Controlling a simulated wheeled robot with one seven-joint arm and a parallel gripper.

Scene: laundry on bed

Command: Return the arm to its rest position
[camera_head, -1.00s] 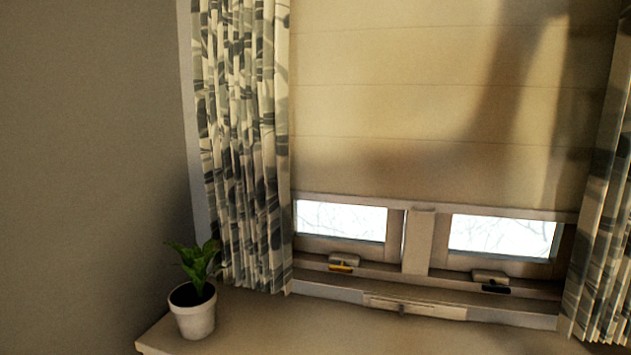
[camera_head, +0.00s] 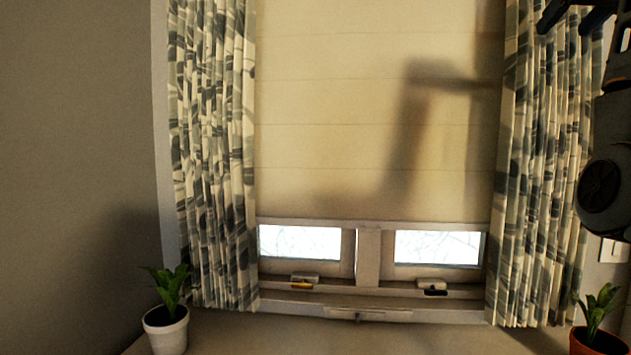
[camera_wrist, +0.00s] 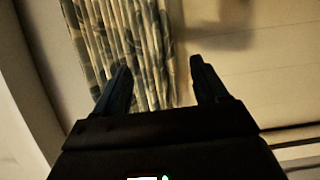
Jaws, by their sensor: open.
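My gripper (camera_wrist: 160,80) shows in the wrist view with its two dark fingers spread apart. Nothing is between the fingers. Behind it are a patterned curtain (camera_wrist: 120,35) and the pale blind (camera_wrist: 270,65). In the head view, part of my dark arm (camera_head: 605,150) stands raised at the right edge, in front of the right curtain.
A window (camera_head: 367,255) with a lowered blind (camera_head: 330,110) is ahead, between a left curtain (camera_head: 212,150) and a right curtain (camera_head: 540,170). A white-potted plant (camera_head: 167,330) and a brown-potted plant (camera_head: 597,340) stand at the sill's ends (camera_head: 260,335).

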